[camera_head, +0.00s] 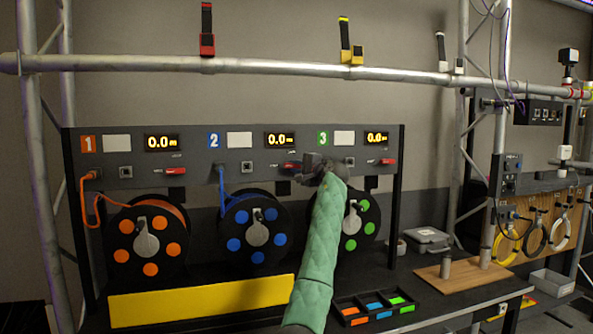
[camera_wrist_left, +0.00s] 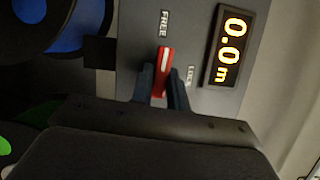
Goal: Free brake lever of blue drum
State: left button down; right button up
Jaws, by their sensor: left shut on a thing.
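The blue drum (camera_head: 254,232) hangs in the middle bay under the panel section marked 2 (camera_head: 214,140). Its red brake lever (camera_wrist_left: 165,72) sits between the FREE label (camera_wrist_left: 164,24) and the LOCK label (camera_wrist_left: 191,76) in the left wrist view. In the head view the lever (camera_head: 290,166) shows just left of my left gripper (camera_head: 303,170). My left gripper (camera_wrist_left: 161,84) is shut on the lever, with one dark finger on each side. The fingers hide part of the lever. My right gripper is in neither view.
The orange drum (camera_head: 147,244) and green drum (camera_head: 357,218) flank the blue one, with red levers above them (camera_head: 177,171) (camera_head: 388,161). The blue section's display (camera_wrist_left: 228,45) reads 0.0. A yellow panel (camera_head: 200,302) and parts tray (camera_head: 374,306) are below.

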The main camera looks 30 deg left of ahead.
pick_arm(q)
jog(key=shift+f+n, duration=0.1)
jog(key=shift+n, duration=0.4)
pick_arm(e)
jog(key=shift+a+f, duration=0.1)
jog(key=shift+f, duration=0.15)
pick_arm(q)
jog(key=c, duration=1.4)
grip_release()
jog(key=shift+o, duration=0.2)
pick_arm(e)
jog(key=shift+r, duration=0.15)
